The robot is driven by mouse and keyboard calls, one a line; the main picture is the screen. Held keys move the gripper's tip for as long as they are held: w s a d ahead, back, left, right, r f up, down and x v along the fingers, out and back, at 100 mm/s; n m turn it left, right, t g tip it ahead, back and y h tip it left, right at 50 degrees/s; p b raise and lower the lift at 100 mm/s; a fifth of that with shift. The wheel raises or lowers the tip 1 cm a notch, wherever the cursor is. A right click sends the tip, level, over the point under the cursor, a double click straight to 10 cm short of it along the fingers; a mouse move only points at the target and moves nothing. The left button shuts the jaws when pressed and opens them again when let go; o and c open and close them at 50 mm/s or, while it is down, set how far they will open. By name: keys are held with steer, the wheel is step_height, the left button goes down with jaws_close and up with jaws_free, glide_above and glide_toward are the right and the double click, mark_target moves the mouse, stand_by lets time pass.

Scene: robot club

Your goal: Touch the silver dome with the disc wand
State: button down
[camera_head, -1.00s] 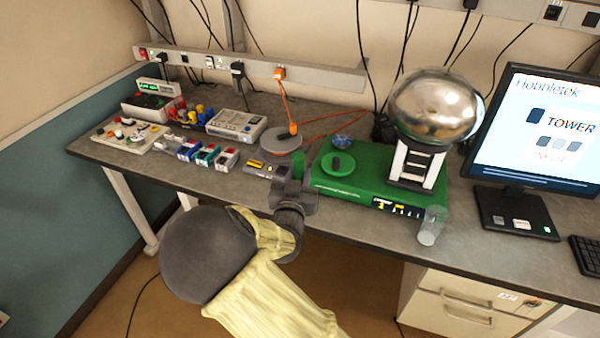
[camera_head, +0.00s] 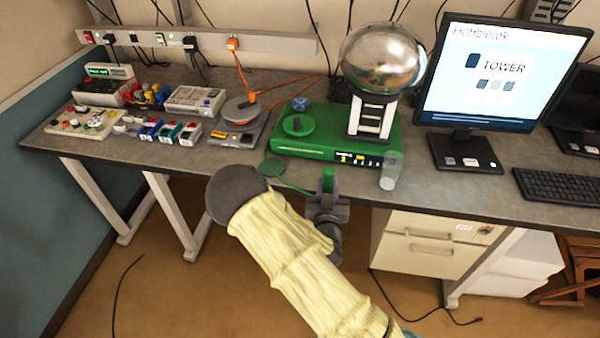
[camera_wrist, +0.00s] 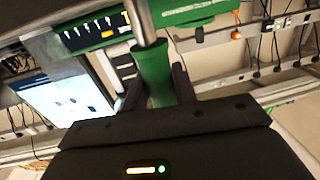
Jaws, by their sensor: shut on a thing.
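The silver dome (camera_head: 383,58) is a shiny ball on a short white stand, set on a green box (camera_head: 335,150) on the bench. My gripper (camera_head: 328,196) is in front of the bench edge, below and left of the dome, apart from it. It is shut on the wand's upright green handle (camera_head: 328,181). In the wrist view the handle (camera_wrist: 153,72) stands between the fingers, and a silver rod (camera_wrist: 145,20) runs from it out of the frame.
A clear cup (camera_head: 391,171) stands by the box's right front. A monitor (camera_head: 500,80) and keyboard (camera_head: 560,186) are to the right. A grey disc (camera_head: 240,109) with an orange lead and several small instruments are left. Drawers (camera_head: 425,240) stand under the bench.

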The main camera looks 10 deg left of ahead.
steer(key=s+d+f, duration=0.2)
steer(key=d+f, duration=0.8)
steer(key=d, duration=0.5)
steer(key=shift+h, duration=0.3)
steer(key=shift+f, duration=0.15)
